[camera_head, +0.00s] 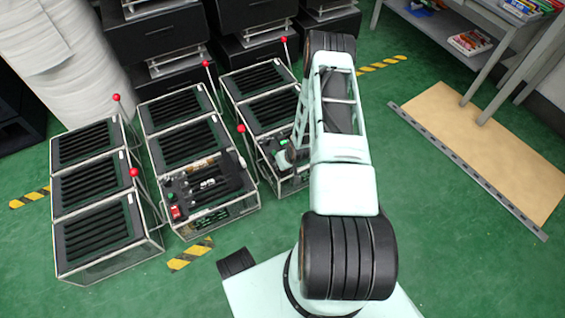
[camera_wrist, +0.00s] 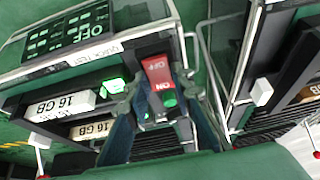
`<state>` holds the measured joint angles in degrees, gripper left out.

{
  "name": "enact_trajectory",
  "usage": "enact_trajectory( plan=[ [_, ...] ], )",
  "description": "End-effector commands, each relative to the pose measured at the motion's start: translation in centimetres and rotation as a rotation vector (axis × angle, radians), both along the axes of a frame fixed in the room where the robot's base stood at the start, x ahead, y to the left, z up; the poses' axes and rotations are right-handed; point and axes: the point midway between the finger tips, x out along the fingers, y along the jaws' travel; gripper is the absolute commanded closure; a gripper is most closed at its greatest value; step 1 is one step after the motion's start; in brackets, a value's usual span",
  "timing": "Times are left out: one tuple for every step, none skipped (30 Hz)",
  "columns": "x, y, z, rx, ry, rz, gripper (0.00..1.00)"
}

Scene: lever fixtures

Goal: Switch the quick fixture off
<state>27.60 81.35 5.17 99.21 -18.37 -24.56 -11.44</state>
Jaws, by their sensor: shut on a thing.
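The quick fixture, a frame box with a black ribbed top (camera_head: 262,113), is the right one of three in the head view. My arm hides part of its front. A green light (camera_wrist: 113,86) is lit near the switch.
Two similar fixtures stand to the left, the middle (camera_head: 190,150) and far left (camera_head: 95,200), with red-ball levers (camera_head: 134,172). White 16 GB modules (camera_wrist: 68,103) lie near my gripper. A wooden board (camera_head: 490,150) lies right. Green floor is free in front.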

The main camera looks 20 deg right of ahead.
Motion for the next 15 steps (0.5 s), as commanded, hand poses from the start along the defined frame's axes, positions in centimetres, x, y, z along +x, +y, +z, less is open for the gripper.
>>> enact_trajectory(
  plan=[
    [-0.09,0.00,-0.05,0.001,-0.013,-0.001,1.00],
    [-0.10,0.02,-0.06,0.001,-0.019,0.000,1.00],
    [-0.12,0.02,-0.06,0.001,-0.027,0.000,1.00],
    [-0.11,0.02,-0.04,0.001,-0.033,0.000,1.00],
    [-0.12,0.02,-0.05,0.001,-0.036,0.000,1.00],
    [-0.13,0.02,-0.05,0.001,-0.041,0.000,1.00],
    [-0.12,0.02,-0.05,0.001,-0.043,0.000,1.00],
    [-0.12,0.02,-0.03,0.002,-0.046,0.000,1.00],
    [-0.11,0.02,-0.03,0.002,-0.048,0.000,1.00],
    [-0.10,0.01,-0.03,0.001,-0.049,0.001,1.00],
    [-0.10,0.01,-0.03,0.001,-0.050,0.001,1.00],
    [-0.09,0.01,-0.02,0.001,-0.050,0.001,1.00],
    [-0.09,0.01,-0.02,0.001,-0.050,0.001,1.00],
    [-0.09,0.01,-0.03,0.001,-0.050,0.001,1.00],
    [-0.09,0.01,-0.03,0.001,-0.050,0.001,1.00]
  ],
)
